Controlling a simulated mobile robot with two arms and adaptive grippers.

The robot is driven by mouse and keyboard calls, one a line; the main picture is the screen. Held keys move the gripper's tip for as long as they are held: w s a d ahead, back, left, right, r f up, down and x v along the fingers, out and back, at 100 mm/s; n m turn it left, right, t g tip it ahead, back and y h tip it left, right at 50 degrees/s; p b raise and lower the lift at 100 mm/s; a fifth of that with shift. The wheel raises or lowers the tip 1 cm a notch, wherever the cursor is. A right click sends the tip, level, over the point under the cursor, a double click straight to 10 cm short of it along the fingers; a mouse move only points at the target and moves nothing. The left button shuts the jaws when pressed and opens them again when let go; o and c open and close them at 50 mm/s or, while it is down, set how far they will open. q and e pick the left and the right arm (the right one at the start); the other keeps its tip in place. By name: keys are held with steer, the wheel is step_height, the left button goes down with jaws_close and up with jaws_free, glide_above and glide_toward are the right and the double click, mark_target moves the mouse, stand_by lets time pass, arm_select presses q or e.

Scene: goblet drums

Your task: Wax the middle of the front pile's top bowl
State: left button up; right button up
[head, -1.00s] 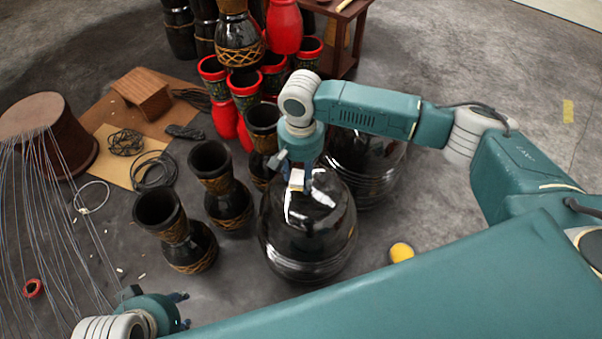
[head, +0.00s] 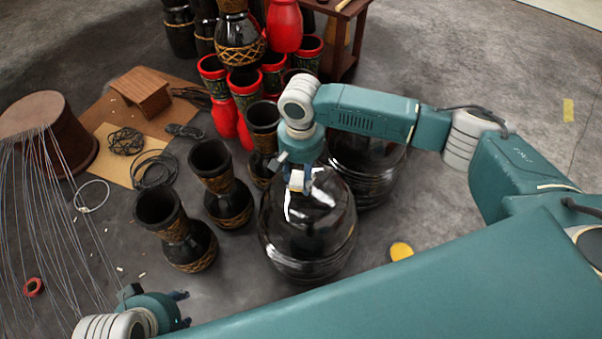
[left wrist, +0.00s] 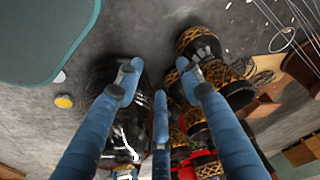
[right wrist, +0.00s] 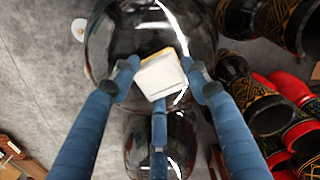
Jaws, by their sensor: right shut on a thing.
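The front pile of glossy black bowls (head: 310,240) stands in the middle of the head view, its rounded top bowl uppermost. My right gripper (head: 298,182) is over the top of that bowl, shut on a small white block with a yellowish edge (right wrist: 160,75). In the right wrist view the block lies against the dark bowl surface (right wrist: 115,40); whether it touches cannot be told for sure. My left gripper (head: 180,309) is low at the left, open and empty, its blue fingers spread in the left wrist view (left wrist: 162,85).
A second black pile (head: 375,175) stands just behind. Black goblet drums (head: 185,235) stand close on the left, with red drums (head: 285,30) behind. A yellow round thing (head: 401,251) lies on the floor at right. Loose strings (head: 45,220) hang from a brown drum at far left.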

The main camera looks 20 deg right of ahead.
steer(key=shift+f, duration=0.45)
